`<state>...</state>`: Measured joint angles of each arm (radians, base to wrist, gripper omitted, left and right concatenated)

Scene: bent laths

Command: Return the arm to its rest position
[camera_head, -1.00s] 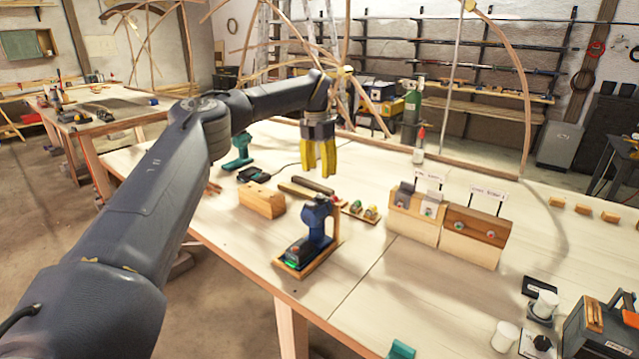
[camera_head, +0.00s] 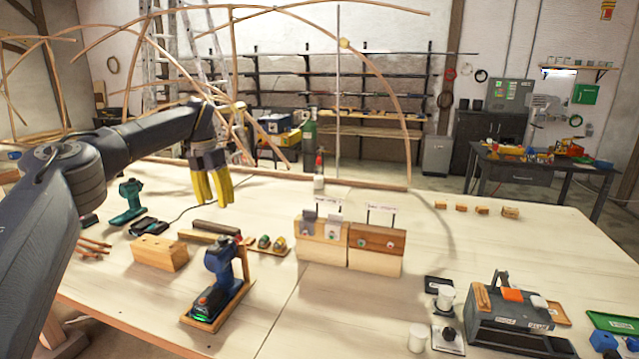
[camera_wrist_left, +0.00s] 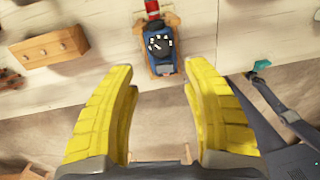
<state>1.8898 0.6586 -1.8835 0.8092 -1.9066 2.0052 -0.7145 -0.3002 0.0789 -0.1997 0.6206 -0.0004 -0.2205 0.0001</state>
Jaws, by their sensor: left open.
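My left gripper (camera_head: 213,188) has yellow fingers pointing down and hangs above the back left part of the workbench (camera_head: 300,310). In the left wrist view its two fingers (camera_wrist_left: 160,110) stand wide apart with nothing between them. A blue tool on a wooden stand (camera_head: 222,270) is on the bench in front of the gripper; it also shows beyond the fingertips in the left wrist view (camera_wrist_left: 160,48). A wooden block with holes (camera_head: 160,254) lies to the left of that tool. My right gripper is in neither view.
A teal drill (camera_head: 128,203) stands left of the gripper. Two wooden boxes with signs (camera_head: 375,250) stand mid-bench. A thin bent-lath arch (camera_head: 405,110) rises at the back. A grey toolbox (camera_head: 510,310) is at the right. The front middle of the bench is clear.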

